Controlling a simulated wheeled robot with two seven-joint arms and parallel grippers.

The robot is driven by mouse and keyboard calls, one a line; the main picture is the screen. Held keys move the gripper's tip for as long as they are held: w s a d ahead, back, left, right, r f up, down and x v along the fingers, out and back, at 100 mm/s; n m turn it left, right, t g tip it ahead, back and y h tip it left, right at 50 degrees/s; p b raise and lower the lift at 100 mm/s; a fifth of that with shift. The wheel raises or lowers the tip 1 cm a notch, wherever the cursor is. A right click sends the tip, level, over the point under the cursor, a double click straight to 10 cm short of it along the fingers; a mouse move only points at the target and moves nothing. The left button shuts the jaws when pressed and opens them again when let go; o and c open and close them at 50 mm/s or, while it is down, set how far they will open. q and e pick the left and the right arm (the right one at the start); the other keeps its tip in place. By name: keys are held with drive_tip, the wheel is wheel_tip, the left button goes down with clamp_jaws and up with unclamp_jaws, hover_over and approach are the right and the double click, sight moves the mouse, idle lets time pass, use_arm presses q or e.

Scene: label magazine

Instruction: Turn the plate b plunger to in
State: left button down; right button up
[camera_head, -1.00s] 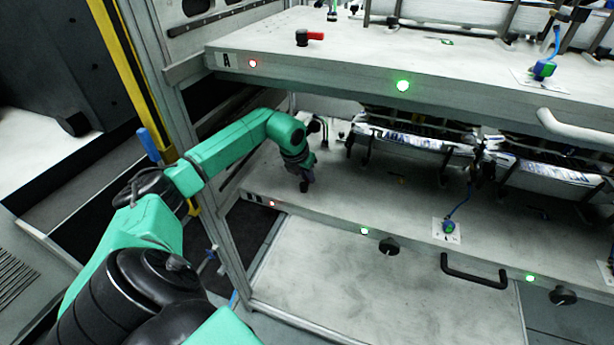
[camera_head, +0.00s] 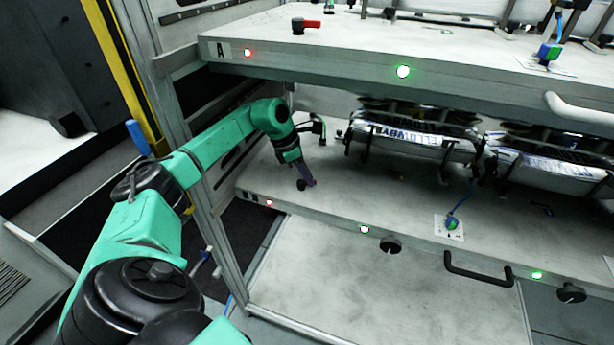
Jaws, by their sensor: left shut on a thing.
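Plate B (camera_head: 385,205) is the lower shelf plate, with a partly readable label at its left front corner. My left gripper (camera_head: 305,182) points down onto the plate's left end, near the front edge. It is shut on the plate B plunger (camera_head: 301,186), a small dark part at its fingertips. The fingers hide most of the plunger, so I cannot tell which way its handle points. My right gripper is not in view.
Plate A (camera_head: 340,55) lies above, with a red-handled plunger (camera_head: 306,25) on it. Label stacks (camera_head: 420,140) stand behind. The plate's middle front is mostly clear.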

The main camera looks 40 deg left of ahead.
use_arm(q)
drive_tip(key=m, duration=0.1)
drive_tip(key=m+g+h, duration=0.1)
drive_tip(key=m, duration=0.1)
drive_tip(key=shift+s+d, duration=0.2)
drive_tip(key=shift+s+m+g, duration=0.15)
drive_tip(key=shift+m+g, duration=0.25)
drive_tip(key=shift+m, duration=0.9)
drive_tip(key=c, duration=0.9)
unclamp_jaws()
